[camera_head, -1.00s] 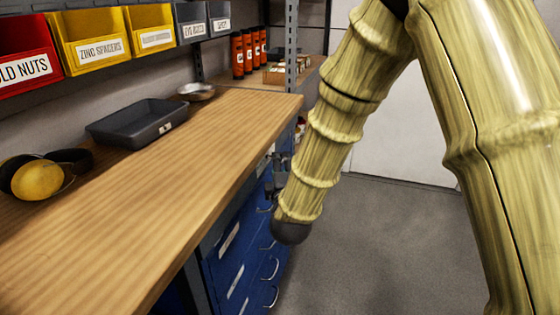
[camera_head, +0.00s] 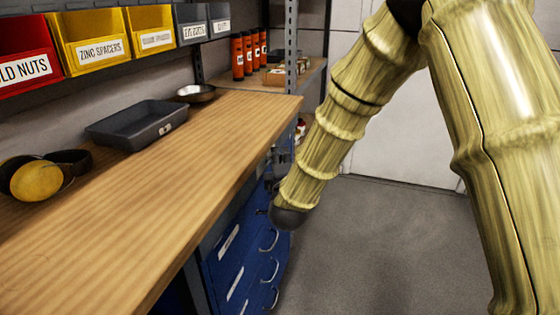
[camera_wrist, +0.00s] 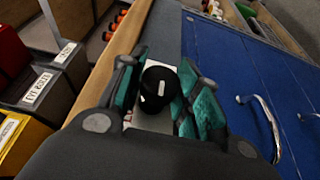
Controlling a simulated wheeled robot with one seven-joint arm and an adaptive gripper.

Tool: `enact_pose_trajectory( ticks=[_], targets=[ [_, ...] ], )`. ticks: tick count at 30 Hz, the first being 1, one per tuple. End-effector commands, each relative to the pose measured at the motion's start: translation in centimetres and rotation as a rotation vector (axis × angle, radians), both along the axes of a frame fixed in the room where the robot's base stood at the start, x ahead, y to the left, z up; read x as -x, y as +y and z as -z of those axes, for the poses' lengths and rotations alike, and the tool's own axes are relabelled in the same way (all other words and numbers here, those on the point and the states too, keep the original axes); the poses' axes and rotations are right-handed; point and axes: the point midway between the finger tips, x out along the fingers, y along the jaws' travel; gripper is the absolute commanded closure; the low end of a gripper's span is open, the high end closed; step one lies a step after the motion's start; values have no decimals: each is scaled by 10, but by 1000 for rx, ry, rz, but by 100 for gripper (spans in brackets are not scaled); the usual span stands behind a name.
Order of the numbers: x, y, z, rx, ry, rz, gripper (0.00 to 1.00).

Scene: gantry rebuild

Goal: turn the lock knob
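The lock knob (camera_wrist: 158,88) is a dark, rounded knob on a pale plate (camera_wrist: 155,122) in the wrist view. The plate is beside the worktop's edge and the blue front. My gripper (camera_wrist: 160,85) has its teal-padded fingers on either side of the knob, very close to it. I cannot tell whether both pads touch it. In the head view my gripper (camera_head: 277,165) is small and partly hidden at the bench's far right edge, above the blue drawers. The knob cannot be made out there.
The wooden worktop (camera_head: 150,215) holds a grey tray (camera_head: 140,124), a metal bowl (camera_head: 196,92) and yellow earmuffs (camera_head: 38,181). Blue drawers (camera_head: 240,258) with handles are below my gripper. Labelled bins (camera_head: 90,45) line the wall. Floor (camera_head: 385,250) right of the bench is clear.

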Motion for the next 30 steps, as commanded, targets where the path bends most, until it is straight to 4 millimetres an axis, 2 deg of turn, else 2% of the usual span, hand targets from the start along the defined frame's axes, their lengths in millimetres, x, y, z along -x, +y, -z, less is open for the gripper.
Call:
enact_pose_trajectory(
  ticks=[14, 30],
  targets=[
    [0, 1, -6, -25, 85, -1, 91],
    [0, 0, -8, -118, 371, 0, 91]
  ],
)
